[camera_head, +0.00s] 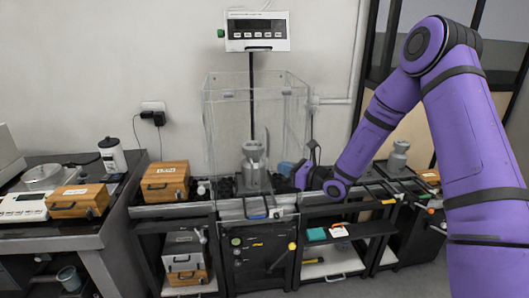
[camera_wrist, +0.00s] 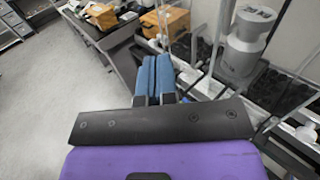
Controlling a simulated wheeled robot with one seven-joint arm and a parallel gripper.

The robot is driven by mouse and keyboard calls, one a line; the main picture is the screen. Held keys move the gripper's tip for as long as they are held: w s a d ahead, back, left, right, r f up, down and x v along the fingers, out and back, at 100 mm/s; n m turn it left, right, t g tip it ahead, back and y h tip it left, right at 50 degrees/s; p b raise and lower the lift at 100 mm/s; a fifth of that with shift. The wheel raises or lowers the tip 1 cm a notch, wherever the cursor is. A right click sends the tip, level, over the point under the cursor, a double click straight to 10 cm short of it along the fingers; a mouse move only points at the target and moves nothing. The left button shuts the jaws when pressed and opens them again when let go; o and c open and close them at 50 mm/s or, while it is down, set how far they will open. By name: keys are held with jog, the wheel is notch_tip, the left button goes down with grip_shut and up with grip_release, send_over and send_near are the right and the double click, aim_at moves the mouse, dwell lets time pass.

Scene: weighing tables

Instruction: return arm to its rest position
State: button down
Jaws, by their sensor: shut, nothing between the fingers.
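My gripper (camera_wrist: 154,80) shows in the wrist view as two blue fingers pressed together, with nothing between them. In the head view my purple arm reaches in from the right and bends down, and its wrist end (camera_head: 302,174) is just right of the clear glass enclosure (camera_head: 226,125). A grey metal weight (camera_head: 252,178) stands inside the enclosure. A grey metal weight (camera_wrist: 240,50) also shows in the wrist view, to the right of the fingers and apart from them.
A wooden box (camera_head: 166,182) stands left of the enclosure, and another wooden box (camera_head: 78,200) is on the left table. Another metal weight (camera_head: 398,158) stands on the right. A display unit (camera_head: 257,32) is above the enclosure. Open floor (camera_wrist: 50,110) shows left in the wrist view.

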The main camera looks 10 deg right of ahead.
jog(key=s+a+r+n+g+h, duration=0.1)
jog(key=s+a+r+n+g, duration=0.1)
jog(key=s+r+n+g, duration=0.5)
jog(key=s+a+r+n+g, duration=0.35)
jog(key=s+r+n, duration=0.6)
jog(key=s, duration=0.35)
jog(key=s+d+r+n+t+h, duration=0.1)
jog(key=s+d+r+n+h, duration=0.3)
jog(key=s, duration=0.6)
jog(key=s+d+r+n+t+h, duration=0.2)
jog(key=s+d+r+n+h, duration=0.2)
jog(key=s+d, duration=0.7)
jog(key=n+h, duration=0.2)
jog(key=h, duration=0.2)
jog(key=shift+s+d, duration=0.15)
jog(key=shift+d, duration=0.1)
jog(key=shift+r+t, duration=0.1)
jog(key=shift+t, duration=0.15)
